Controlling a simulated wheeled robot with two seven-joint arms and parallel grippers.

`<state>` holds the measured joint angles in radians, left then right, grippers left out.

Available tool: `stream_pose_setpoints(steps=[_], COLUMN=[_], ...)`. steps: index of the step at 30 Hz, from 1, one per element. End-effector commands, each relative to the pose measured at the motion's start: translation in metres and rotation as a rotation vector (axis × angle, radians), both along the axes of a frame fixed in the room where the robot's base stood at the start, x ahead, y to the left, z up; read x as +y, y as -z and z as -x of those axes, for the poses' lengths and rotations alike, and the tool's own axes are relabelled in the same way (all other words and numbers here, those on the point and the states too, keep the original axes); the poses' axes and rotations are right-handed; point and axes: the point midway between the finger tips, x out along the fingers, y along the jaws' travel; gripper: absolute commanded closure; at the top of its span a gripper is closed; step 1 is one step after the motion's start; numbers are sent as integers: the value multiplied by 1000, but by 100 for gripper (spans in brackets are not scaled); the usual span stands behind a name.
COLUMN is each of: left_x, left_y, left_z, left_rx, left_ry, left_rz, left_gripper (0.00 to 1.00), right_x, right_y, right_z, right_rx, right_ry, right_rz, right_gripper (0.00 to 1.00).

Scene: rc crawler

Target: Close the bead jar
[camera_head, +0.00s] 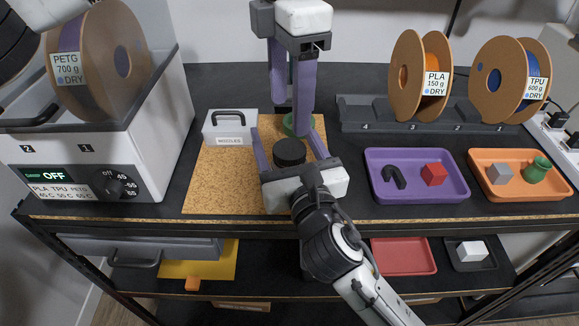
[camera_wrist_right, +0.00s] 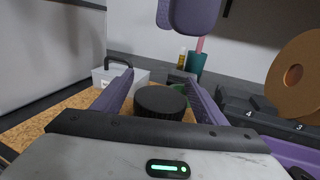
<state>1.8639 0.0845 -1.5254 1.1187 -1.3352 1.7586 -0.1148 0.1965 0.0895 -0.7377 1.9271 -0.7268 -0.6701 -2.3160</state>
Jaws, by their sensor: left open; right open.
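A black round ridged lid (camera_head: 289,152) shows over the cork mat (camera_head: 205,185), and also in the right wrist view (camera_wrist_right: 160,101). Whether a jar stands under it is hidden. My right gripper (camera_head: 289,147) is open, its purple fingers on either side of the lid; I cannot tell if they touch it. A green round thing (camera_head: 291,126) is just behind the lid, partly hidden; I cannot tell if it is the bead jar. My left gripper (camera_head: 290,118) is open, pointing down above and behind the lid, near the green thing. No beads are visible.
A white box with a black handle (camera_head: 230,127) stands left of the grippers. A purple tray (camera_head: 417,196) and an orange tray (camera_head: 520,195) lie to the right, spools (camera_head: 405,75) behind them. A filament dryer (camera_head: 165,110) stands at the left. A teal cup (camera_wrist_right: 197,63) shows behind.

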Motion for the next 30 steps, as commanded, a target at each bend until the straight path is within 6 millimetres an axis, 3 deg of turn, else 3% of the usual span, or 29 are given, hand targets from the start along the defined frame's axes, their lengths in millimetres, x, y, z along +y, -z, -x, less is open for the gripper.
stream_pose_setpoints(steps=[5, 17, 23, 30], left_x=[0, 0, 0, 0], left_y=[0, 0, 0, 0], left_z=[0, 0, 0, 0], left_rx=[0, 0, 0, 0], left_ry=[0, 0, -78, -506], left_rz=[0, 0, 0, 0], left_gripper=[41, 41, 41, 41], right_x=[0, 0, 0, 0], right_y=[0, 0, 0, 0], right_z=[0, 0, 1, 1], right_rx=[0, 0, 0, 0], right_ry=[0, 0, 0, 0], right_rz=[0, 0, 0, 0], right_gripper=[34, 100, 100, 100])
